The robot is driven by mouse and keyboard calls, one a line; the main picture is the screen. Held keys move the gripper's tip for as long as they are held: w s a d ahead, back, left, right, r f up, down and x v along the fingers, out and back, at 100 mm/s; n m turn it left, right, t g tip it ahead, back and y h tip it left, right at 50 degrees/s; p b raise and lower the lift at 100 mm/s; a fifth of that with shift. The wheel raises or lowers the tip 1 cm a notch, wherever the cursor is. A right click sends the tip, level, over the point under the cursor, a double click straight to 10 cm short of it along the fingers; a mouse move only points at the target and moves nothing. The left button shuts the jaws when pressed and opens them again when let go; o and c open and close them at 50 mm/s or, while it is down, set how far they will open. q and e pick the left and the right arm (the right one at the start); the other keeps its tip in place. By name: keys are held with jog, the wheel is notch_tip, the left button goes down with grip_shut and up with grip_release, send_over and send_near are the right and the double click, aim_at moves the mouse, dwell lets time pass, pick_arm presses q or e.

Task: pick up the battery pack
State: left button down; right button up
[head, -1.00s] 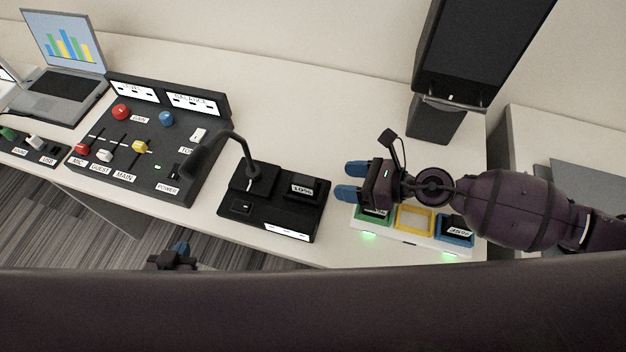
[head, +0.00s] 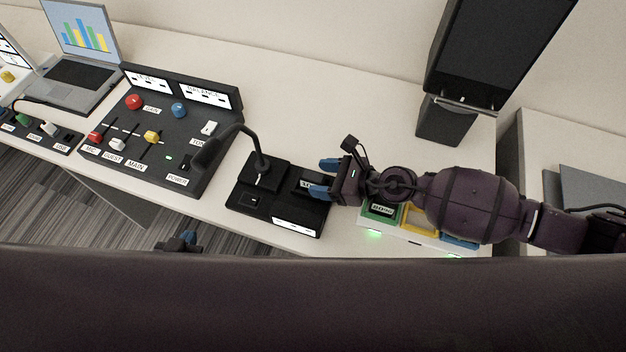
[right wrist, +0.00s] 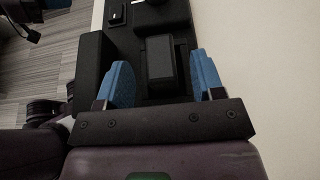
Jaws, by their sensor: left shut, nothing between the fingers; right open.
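A dark battery pack (head: 309,184) with a white label sits in the black microphone base (head: 246,209). It also shows in the right wrist view (right wrist: 160,58) as a dark block between the two blue fingers, with a gap on each side. My right gripper (head: 325,178) is open and empty at the right side of the base, and it partly hides the pack. Whether the fingertips are down beside the pack or still above it, I cannot tell. My left gripper (head: 188,239) is shut and empty, low in front of the table edge and mostly hidden.
A charger (head: 410,237) with green, yellow and blue bays lies under my right arm; a labelled pack (head: 382,210) is in its green bay. The gooseneck microphone (head: 215,147) rises left of the pack. A mixer panel (head: 190,105) stands left, a speaker (head: 490,55) behind.

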jog(key=shift+x, duration=1.45)
jog(key=shift+d, duration=0.1)
jog(key=c, duration=1)
jog(key=shift+c, duration=0.2)
jog(key=shift+r, duration=0.1)
notch_tip(320, 180, up, 10)
jog(key=p, duration=0.8)
jog(key=shift+r, duration=0.1)
notch_tip(320, 180, up, 3)
notch_tip(320, 180, up, 6)
send_over(313, 176)
jog(key=shift+r, duration=0.2)
